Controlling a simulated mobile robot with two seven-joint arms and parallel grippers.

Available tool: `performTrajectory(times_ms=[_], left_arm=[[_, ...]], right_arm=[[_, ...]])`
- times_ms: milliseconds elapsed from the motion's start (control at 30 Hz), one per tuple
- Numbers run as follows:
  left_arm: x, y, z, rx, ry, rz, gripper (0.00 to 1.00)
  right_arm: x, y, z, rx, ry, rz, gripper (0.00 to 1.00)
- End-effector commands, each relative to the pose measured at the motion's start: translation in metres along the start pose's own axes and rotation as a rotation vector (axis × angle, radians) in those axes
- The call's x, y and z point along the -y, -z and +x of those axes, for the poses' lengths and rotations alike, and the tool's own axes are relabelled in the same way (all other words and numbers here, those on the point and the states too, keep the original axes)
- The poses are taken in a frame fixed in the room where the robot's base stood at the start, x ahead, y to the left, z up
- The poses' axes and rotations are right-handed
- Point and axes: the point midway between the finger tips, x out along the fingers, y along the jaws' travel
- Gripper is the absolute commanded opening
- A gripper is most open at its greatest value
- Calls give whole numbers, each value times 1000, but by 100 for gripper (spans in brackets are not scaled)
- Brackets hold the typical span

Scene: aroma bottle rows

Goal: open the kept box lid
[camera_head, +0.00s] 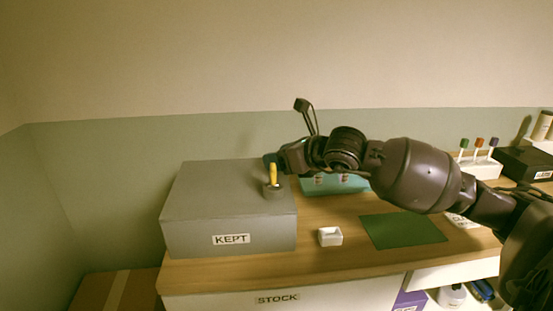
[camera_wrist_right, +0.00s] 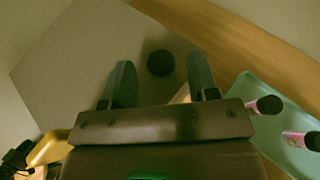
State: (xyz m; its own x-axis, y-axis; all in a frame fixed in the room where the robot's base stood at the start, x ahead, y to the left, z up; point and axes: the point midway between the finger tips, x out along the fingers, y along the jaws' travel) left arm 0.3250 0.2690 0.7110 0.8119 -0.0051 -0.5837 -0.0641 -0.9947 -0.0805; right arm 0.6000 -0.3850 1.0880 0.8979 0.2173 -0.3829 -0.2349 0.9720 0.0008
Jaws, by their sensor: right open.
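The kept box (camera_head: 190,225) is a grey box labelled KEPT at the left of the table, with its flat lid (camera_head: 215,185) closed. A dark round knob (camera_head: 274,192) sits on the lid near its right side. My right gripper (camera_head: 272,176) is over the knob. In the right wrist view the lid (camera_wrist_right: 85,65) fills the upper left. The knob (camera_wrist_right: 160,63) shows between the two spread fingers of my open right gripper (camera_wrist_right: 162,78), with a gap on each side. Whether the fingers reach down around it cannot be told. My left gripper is not in view.
A teal tray (camera_wrist_right: 262,92) with pink bottles (camera_wrist_right: 268,104) stands right of the box. A white rack (camera_head: 480,171) and black box (camera_head: 522,163) stand far right.

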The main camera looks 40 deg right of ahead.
Motion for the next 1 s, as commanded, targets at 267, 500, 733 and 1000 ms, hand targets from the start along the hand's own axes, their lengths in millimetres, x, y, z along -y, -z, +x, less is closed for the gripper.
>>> performTrajectory(times_ms=[267,500,733,1000], left_arm=[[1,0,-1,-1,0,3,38],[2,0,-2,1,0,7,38],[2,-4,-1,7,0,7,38],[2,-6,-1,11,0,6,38]], right_arm=[[0,0,9,0,1,-1,54],[0,0,8,0,1,-1,48],[0,0,8,0,1,-1,13],[0,0,9,-1,1,-1,0]])
